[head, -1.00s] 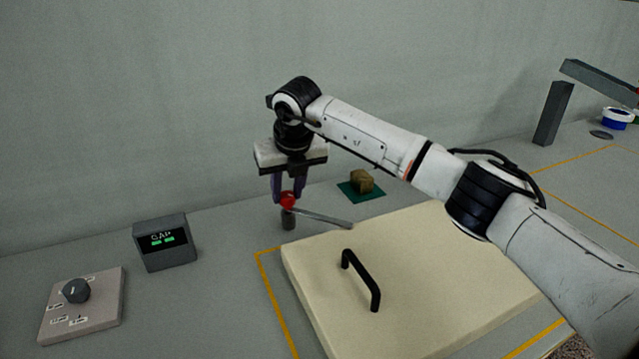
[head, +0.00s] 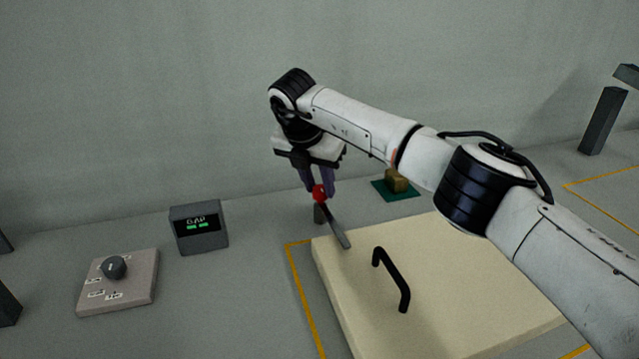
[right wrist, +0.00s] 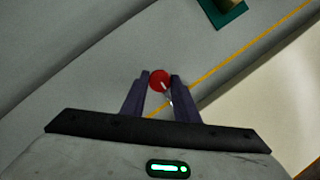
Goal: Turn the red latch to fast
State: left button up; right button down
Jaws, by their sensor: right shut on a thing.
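My right gripper (head: 318,190) comes down from above and is shut on the red knob. In the right wrist view the red knob (right wrist: 160,80) sits between the two purple fingertips (right wrist: 160,78). Most of the bar is hidden there. My left gripper is in neither view.
A black handle (head: 392,279) stands on the panel. To the left are a dark display box (head: 199,228) with green digits and a plate with a dial (head: 117,283). A brown block (head: 396,181) rests on a green mat (head: 385,191) behind the panel. Yellow lines mark the table.

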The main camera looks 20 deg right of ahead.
dwell(0.5)
jog(key=c, duration=1.4)
grip_release()
jog(key=shift+o, duration=0.2)
jog(key=shift+r, duration=0.1)
jog(key=v, duration=1)
jog(key=shift+b, duration=0.3)
